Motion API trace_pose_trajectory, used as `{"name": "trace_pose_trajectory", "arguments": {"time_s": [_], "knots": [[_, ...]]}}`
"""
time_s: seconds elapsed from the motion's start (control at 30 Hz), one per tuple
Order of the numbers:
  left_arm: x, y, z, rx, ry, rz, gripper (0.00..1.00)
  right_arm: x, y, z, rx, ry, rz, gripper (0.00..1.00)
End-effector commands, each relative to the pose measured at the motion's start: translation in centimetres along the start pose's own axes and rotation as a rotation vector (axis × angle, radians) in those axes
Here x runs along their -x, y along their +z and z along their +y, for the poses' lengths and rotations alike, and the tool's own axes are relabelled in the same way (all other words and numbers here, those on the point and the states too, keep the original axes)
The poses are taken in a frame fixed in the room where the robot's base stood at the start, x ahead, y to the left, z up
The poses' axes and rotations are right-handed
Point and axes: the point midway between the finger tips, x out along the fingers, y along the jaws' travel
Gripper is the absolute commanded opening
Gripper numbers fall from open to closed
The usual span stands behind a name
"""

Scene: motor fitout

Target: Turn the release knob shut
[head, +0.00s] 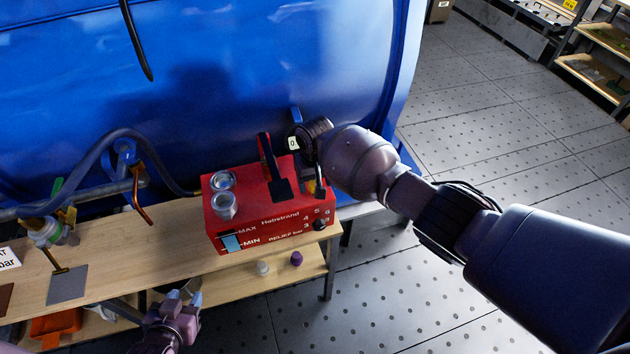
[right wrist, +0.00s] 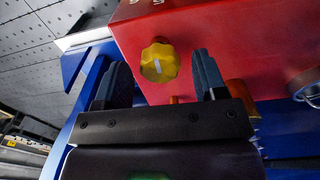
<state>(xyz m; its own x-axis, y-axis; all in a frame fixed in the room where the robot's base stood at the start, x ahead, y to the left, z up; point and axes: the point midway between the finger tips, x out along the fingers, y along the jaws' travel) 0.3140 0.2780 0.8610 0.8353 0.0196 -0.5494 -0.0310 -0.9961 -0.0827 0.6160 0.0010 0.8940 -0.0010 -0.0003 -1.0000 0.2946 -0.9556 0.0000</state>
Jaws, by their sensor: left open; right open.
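The red box (head: 247,240) stands on the wooden bench with a lever on top and printed scales on its front. In the right wrist view a ridged yellow knob (right wrist: 159,62) sits on the red face. It appears between the two fingers of my open right gripper (right wrist: 161,64), with a gap on each side; I cannot tell whether the fingertips reach past it. In the head view my right gripper (head: 308,155) is at the box's right end and mostly hides the knob. My left gripper (head: 185,296) is open and empty, low in front of the bench.
The large blue tank (head: 200,80) rises behind the box. The wooden bench (head: 150,250) has hoses and fittings on its left. A purple cap (head: 296,258) and a white cap (head: 262,268) are on the lower shelf. The floor at the right is clear.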

Motion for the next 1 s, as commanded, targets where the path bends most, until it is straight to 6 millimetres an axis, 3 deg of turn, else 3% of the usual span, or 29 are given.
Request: {"name": "trace_pose_trajectory", "arguments": {"time_s": [0.17,0.6,1.0], "knots": [[-0.1,0.1,0.0,0.0,0.0,0.001,0.43,1.7,-0.1,0.1,0.0,-0.001,0.004,0.65],[-0.1,0.1,0.0,0.0,0.0,0.003,0.43,9.0,-0.1,0.0,0.0,-0.001,0.003,0.65],[-0.2,0.1,0.0,0.0,0.0,0.003,0.43,10.5,0.0,0.0,-0.001,0.0,0.001,0.65]]}}
